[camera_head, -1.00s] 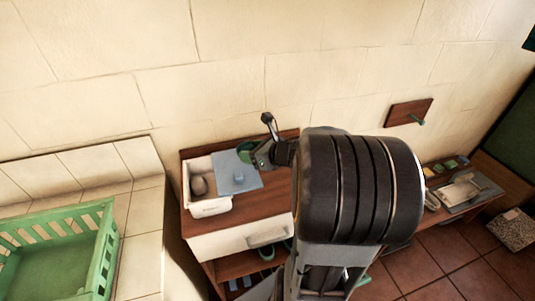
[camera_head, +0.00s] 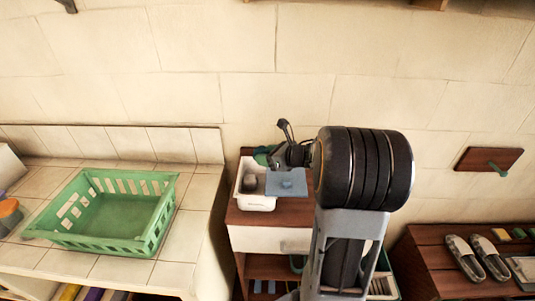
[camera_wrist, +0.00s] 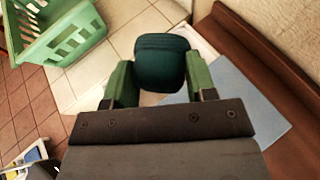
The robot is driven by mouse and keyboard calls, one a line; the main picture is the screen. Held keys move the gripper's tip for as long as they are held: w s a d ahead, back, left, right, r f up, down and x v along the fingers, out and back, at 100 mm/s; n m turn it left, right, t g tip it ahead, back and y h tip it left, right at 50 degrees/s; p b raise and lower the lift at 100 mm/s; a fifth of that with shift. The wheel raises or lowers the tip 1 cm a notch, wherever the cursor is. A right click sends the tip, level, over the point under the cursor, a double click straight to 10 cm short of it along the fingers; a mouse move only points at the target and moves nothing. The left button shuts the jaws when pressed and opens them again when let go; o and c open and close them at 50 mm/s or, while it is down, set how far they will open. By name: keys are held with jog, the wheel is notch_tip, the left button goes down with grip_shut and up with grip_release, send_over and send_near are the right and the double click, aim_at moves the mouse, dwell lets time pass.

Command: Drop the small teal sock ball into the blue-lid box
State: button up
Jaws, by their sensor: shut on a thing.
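My gripper (camera_head: 270,155) is shut on the small teal sock ball (camera_wrist: 160,60), which sits between its two green fingers in the wrist view. In the head view the gripper is above the back of the white box (camera_head: 257,203), and the ball is largely hidden there. The flat blue lid (camera_head: 287,183) with a small knob covers the box's right side or lies beside it; I cannot tell which. The lid also shows in the wrist view (camera_wrist: 245,105), partly behind a finger. The left part of the box is open, with a dark grey rounded thing (camera_head: 250,182) inside.
The box stands on a wooden cabinet (camera_head: 240,215) against the tiled wall. A green basket (camera_head: 110,215) sits on the tiled counter at left. A low wooden bench (camera_head: 430,255) with grey slippers (camera_head: 478,257) is at right. A wooden wall hook (camera_head: 489,160) is above it.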

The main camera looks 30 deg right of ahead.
jog(key=shift+f+b, duration=0.55)
jog(key=shift+f, duration=0.8)
jog(key=o, duration=1)
jog(key=b+v, duration=0.2)
jog(key=v, duration=1.1)
jog(key=shift+s+d, duration=0.2)
jog(key=shift+s, duration=0.15)
jog(key=shift+r, duration=0.1)
